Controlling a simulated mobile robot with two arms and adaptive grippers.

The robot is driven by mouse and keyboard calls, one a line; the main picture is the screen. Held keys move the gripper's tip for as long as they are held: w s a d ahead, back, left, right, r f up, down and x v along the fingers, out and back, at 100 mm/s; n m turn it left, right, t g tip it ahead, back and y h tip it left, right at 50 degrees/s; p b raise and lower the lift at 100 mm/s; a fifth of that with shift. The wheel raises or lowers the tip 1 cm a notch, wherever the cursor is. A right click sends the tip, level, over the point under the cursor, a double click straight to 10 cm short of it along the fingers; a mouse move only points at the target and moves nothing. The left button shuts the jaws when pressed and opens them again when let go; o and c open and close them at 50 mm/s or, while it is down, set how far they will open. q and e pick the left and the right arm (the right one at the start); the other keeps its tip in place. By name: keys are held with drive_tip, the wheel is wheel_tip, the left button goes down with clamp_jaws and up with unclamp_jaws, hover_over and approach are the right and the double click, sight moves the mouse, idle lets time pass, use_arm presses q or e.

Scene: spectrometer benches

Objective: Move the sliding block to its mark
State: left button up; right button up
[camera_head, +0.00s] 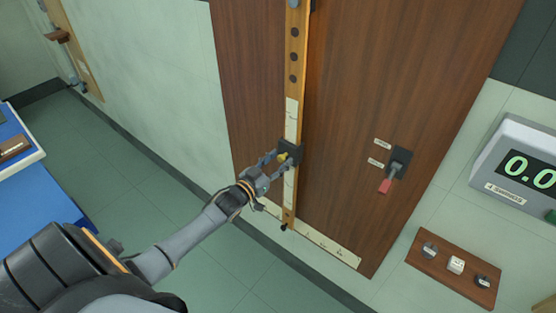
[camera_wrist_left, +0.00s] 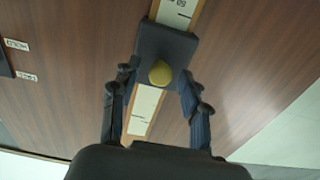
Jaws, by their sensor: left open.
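The sliding block (camera_head: 291,150) is dark with a yellow knob (camera_head: 283,157). It sits on an upright wooden rail (camera_head: 291,87) with a pale scale strip (camera_head: 291,120). My left gripper (camera_head: 275,160) is at the block, its fingers open on either side of the knob. In the left wrist view the block (camera_wrist_left: 165,44) and the round knob (camera_wrist_left: 160,74) sit centred between the spread fingers, with a gap on each side. Part of a scale number shows above the block there. I cannot make out the mark. My right gripper is not in view.
The rail is on a brown wooden panel (camera_head: 350,60). A red-handled lever (camera_head: 390,172) with two labels is right of it. A digital display (camera_head: 527,168) and a small switch board (camera_head: 450,272) are farther right. A blue bench (camera_head: 35,195) stands left.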

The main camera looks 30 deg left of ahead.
use_arm(q)
clamp_jaws()
wheel_tip(320, 180, down, 10)
drive_tip(key=b, duration=0.8)
unclamp_jaws()
drive_tip(key=shift+s, duration=0.1)
